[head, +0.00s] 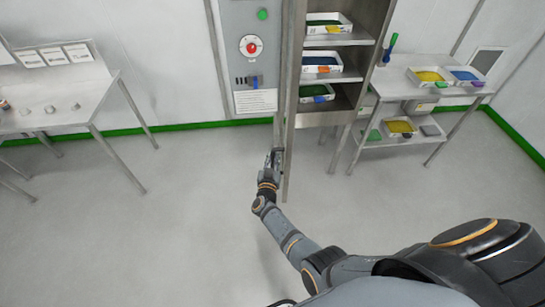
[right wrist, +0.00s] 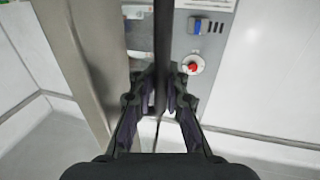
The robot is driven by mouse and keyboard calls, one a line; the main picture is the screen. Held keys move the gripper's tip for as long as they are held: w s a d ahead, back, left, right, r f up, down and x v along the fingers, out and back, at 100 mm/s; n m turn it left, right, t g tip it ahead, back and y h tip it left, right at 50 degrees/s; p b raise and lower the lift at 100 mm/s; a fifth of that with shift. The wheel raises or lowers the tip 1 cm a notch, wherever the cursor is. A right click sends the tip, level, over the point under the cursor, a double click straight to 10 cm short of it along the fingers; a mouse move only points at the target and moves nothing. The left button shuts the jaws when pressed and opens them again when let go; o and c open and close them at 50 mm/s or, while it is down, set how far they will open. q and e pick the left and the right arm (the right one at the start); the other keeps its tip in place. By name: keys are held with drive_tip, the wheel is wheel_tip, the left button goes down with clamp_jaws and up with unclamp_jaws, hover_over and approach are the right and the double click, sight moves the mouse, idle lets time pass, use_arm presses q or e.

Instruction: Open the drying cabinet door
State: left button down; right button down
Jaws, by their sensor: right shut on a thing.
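The drying cabinet (head: 379,35) is a tall steel cabinet, its open front showing shelves with trays. Its door (head: 290,125) stands open, seen nearly edge-on at the cabinet's left side and reaching toward me. My right gripper (head: 273,160) is at the lower part of the door's left side, shut on the door handle. In the right wrist view, the fingers (right wrist: 160,92) close around a dark vertical bar (right wrist: 163,35); the exact contact is partly hidden by the fingers. My left gripper is not in view.
A control panel (head: 248,75) with a red button (head: 251,46) is left of the door. A steel table (head: 60,100) stands at left. A cart (head: 437,92) with trays stands right of the cabinet. The floor in front is clear.

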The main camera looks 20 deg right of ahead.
drive_tip(key=shift+s+f, duration=0.25)
drive_tip(key=shift+f, duration=0.15)
drive_tip(key=c, duration=1.4)
unclamp_jaws()
drive_tip(key=shift+a+r, duration=0.15)
drive_tip(key=shift+r, duration=0.05)
drive_tip(key=shift+o, duration=0.2)
drive_tip(key=shift+r, duration=0.15)
drive_tip(key=shift+w, duration=0.1)
